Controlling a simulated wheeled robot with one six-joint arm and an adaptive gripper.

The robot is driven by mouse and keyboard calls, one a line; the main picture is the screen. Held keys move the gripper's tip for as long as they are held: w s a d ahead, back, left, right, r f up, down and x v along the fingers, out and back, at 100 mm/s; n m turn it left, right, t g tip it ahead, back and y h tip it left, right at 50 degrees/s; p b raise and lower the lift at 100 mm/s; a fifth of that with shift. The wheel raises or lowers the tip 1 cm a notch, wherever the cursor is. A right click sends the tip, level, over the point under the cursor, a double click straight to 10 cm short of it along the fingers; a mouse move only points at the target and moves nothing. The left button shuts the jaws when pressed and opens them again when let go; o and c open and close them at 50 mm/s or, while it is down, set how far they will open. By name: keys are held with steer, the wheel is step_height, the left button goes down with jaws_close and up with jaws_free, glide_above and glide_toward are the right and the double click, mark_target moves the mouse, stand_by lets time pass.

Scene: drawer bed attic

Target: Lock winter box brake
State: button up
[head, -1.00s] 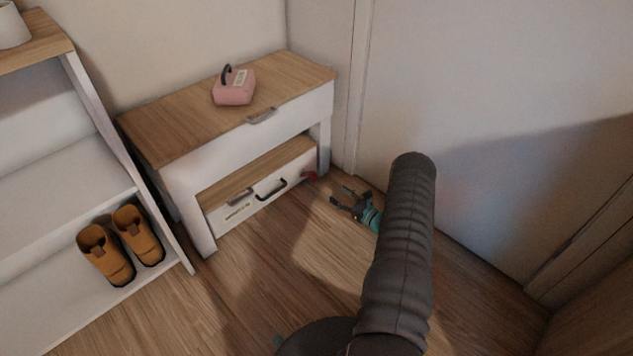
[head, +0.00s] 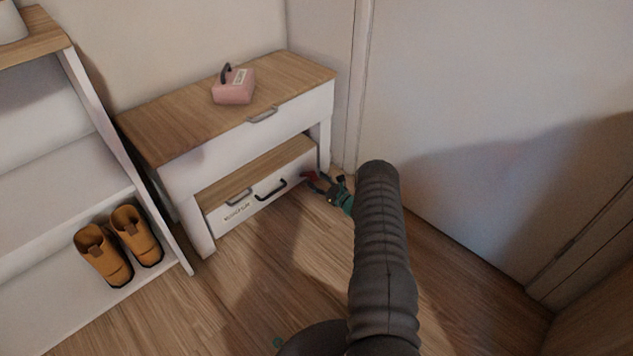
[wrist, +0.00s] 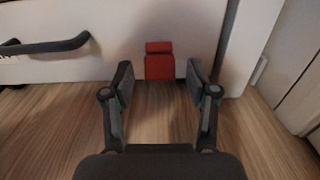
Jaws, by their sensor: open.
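The winter box (head: 238,207) is a white box with a dark handle and a small label, low under the wood-topped bench. Its red brake lever (head: 309,176) is at the right end of its front; in the wrist view the red brake (wrist: 159,62) shows as two red blocks on the white front, near the floor. My gripper (head: 318,182) is open, low near the floor. In the wrist view its fingers (wrist: 159,82) stand apart to the left and right of the brake, with the brake ahead between them. I cannot tell whether they touch it.
A pink box (head: 233,92) with a dark handle sits on the bench top (head: 180,120). Brown boots (head: 104,258) stand on the white shelf (head: 60,310) at left. A wall (head: 480,110) rises close on the right. The wood floor (head: 240,270) before the bench is clear.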

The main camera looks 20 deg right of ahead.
steer(key=shift+w+a, duration=0.15)
steer(key=shift+w, duration=0.25)
jaws_close()
